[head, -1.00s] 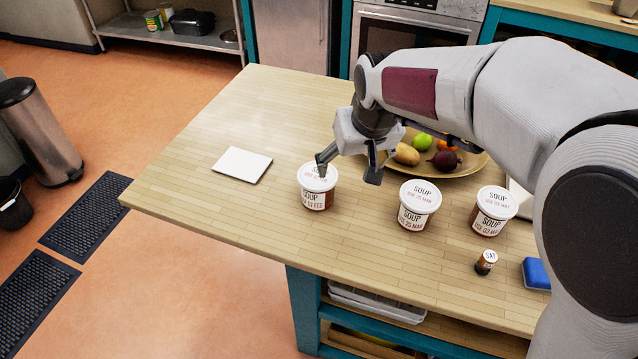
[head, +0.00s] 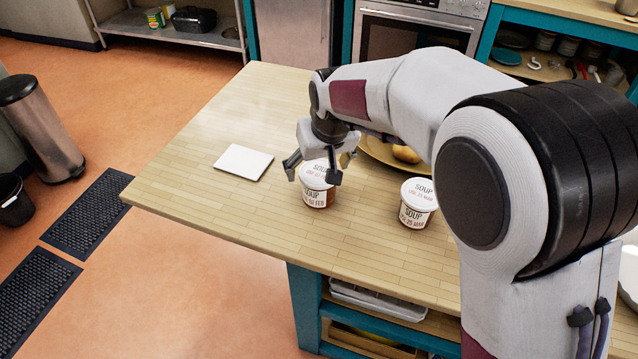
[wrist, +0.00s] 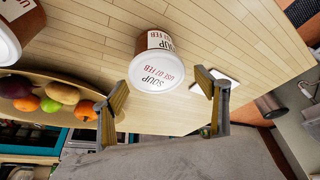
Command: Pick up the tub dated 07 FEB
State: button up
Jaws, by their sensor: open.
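The white-lidded soup tub with a FEB date, which looks like 07 FEB, (head: 318,188) stands upright on the wooden counter. In the wrist view the same tub (wrist: 157,68) lies ahead of the fingers, its lid towards the camera. My gripper (head: 312,172) is open at the tub's lid, one finger to its left and one in front at its right. In the wrist view my gripper (wrist: 163,103) has its fingers spread wider than the lid. I cannot tell whether a finger touches the tub.
A second soup tub marked 25 MAR (head: 418,204) stands to the right. A white square tile (head: 243,162) lies to the left. A yellow bowl (head: 372,151) with fruit, partly hidden by my arm, stands behind. The counter (head: 270,215) is clear in front.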

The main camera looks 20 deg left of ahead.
jog(key=shift+x, duration=1.1)
jog(key=shift+d+x, duration=0.15)
jog(key=shift+x, duration=0.7)
jog(key=shift+d+x, duration=0.2)
jog(key=shift+x, duration=1.65)
jog(key=shift+s, duration=0.1)
jog(key=c, duration=1.4)
